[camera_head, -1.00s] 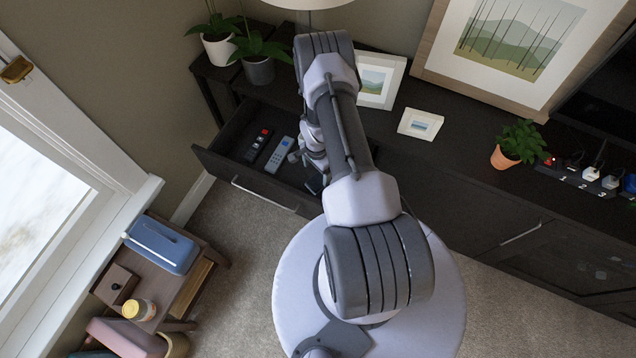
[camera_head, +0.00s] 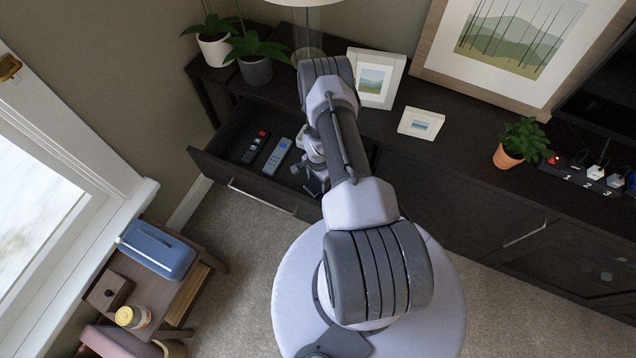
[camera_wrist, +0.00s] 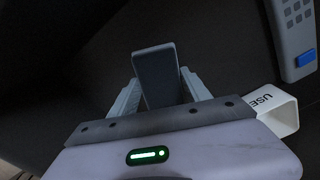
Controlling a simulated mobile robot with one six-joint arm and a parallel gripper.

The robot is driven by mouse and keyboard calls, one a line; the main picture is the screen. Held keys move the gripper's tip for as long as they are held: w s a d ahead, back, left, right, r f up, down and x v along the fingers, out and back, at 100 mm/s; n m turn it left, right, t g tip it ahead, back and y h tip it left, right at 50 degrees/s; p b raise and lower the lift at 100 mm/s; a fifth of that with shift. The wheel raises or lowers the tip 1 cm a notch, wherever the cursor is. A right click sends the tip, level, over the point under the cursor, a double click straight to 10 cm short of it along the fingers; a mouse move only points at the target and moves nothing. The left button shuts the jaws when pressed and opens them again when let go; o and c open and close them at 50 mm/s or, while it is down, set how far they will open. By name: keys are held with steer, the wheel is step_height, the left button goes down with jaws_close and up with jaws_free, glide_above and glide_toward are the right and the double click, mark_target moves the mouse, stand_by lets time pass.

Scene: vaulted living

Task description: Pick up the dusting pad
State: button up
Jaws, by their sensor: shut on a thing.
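The dusting pad (camera_wrist: 157,76) looks like a dark grey, flat block with a paler rim. In the wrist view it stands between the two pale fingers of my gripper (camera_wrist: 160,92), which is shut on it. Its lower end is hidden behind the gripper body. In the head view my gripper (camera_head: 314,186) is low in the right part of the open drawer (camera_head: 232,172). My arm hides most of that area, and I cannot make out the pad there. I cannot tell whether the pad still touches the drawer floor.
A black remote (camera_head: 255,147) and a blue-grey remote (camera_head: 277,156) lie in the drawer left of my gripper. A white item marked "USE" (camera_wrist: 284,113) is close beside the gripper.

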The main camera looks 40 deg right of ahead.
mark_target(318, 181)
step_height(318, 181, up, 10)
steer(key=p, duration=0.3)
steer(key=shift+p, duration=0.3)
steer(key=shift+c, duration=0.4)
